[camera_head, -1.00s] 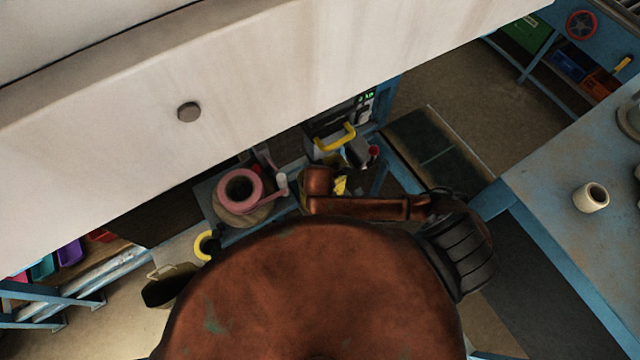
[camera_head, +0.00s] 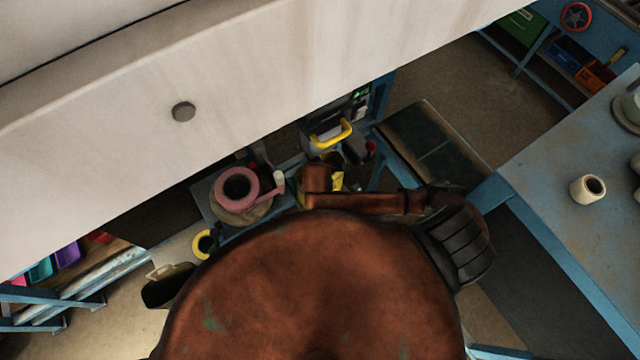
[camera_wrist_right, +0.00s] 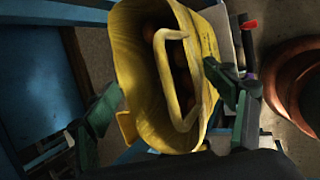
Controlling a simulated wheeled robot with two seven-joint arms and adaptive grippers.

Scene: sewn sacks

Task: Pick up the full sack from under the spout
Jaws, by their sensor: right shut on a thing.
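In the right wrist view the yellow sack (camera_wrist_right: 138,95) stands open at the top, with round brown things inside and a pale yellow loop handle across its mouth. My right gripper (camera_wrist_right: 163,82) has green fingers on either side of the sack and is shut on it. In the head view a small patch of yellow (camera_head: 338,181) shows beside my rust-brown arm; most of what lies there is hidden. I cannot make out the spout. My left gripper is in neither current view.
A large whitish panel (camera_head: 250,80) fills the upper left. A pink ring (camera_head: 222,188) and a yellow handle (camera_head: 346,132) are near the arm. A blue-edged table (camera_head: 545,185) with a cream cup (camera_head: 588,188) stands at right. Open floor (camera_head: 440,75) shows at upper right.

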